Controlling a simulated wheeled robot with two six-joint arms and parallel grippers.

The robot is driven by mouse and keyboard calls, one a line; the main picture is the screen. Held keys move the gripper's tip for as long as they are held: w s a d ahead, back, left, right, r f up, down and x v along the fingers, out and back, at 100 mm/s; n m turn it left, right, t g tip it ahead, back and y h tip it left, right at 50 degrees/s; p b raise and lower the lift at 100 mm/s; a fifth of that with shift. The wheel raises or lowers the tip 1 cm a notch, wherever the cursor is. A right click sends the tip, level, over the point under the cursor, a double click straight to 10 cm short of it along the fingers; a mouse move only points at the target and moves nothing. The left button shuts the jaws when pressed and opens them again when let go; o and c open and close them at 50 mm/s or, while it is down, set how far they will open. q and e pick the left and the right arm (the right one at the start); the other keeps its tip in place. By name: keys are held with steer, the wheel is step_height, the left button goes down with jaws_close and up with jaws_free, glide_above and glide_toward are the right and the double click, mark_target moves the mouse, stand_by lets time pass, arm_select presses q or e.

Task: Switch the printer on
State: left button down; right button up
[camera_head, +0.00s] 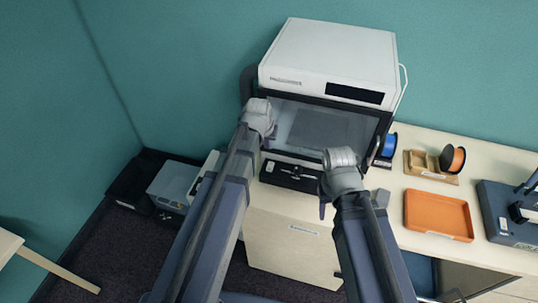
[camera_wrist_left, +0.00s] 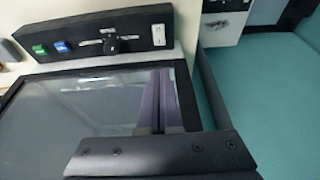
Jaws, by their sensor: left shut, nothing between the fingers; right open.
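The printer (camera_head: 330,52) is a white box with a dark glass front, standing on a pale bench against the wall. A black control panel (camera_head: 290,177) sits at its lower front. In the left wrist view the panel (camera_wrist_left: 85,38) carries a green button (camera_wrist_left: 39,50), a blue button (camera_wrist_left: 61,46), a black knob (camera_wrist_left: 110,44) and a white rocker switch (camera_wrist_left: 158,35) at its right end. My left gripper (camera_head: 270,137) is shut and empty, in front of the glass; its purple fingers (camera_wrist_left: 160,100) show apart from the switch. My right gripper (camera_head: 322,208) is open, beside the panel's right end.
A blue spool (camera_head: 389,146), a wooden holder with an orange spool (camera_head: 453,158), and an orange tray (camera_head: 437,215) are on the bench to the right. A dark blue device (camera_head: 510,213) is at the far right. A grey box (camera_head: 173,184) stands lower left.

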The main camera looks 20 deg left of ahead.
mark_target(271, 164)
arm_select(q)
steer(key=shift+f, duration=0.1)
steer(key=b+x, duration=1.3)
steer(key=shift+s+f, duration=0.2)
steer(key=shift+f, duration=0.3)
steer(key=shift+w+f+g, duration=0.25)
steer(key=shift+w+g, duration=0.05)
steer(key=shift+w, duration=0.05)
steer(key=shift+s, duration=0.5)
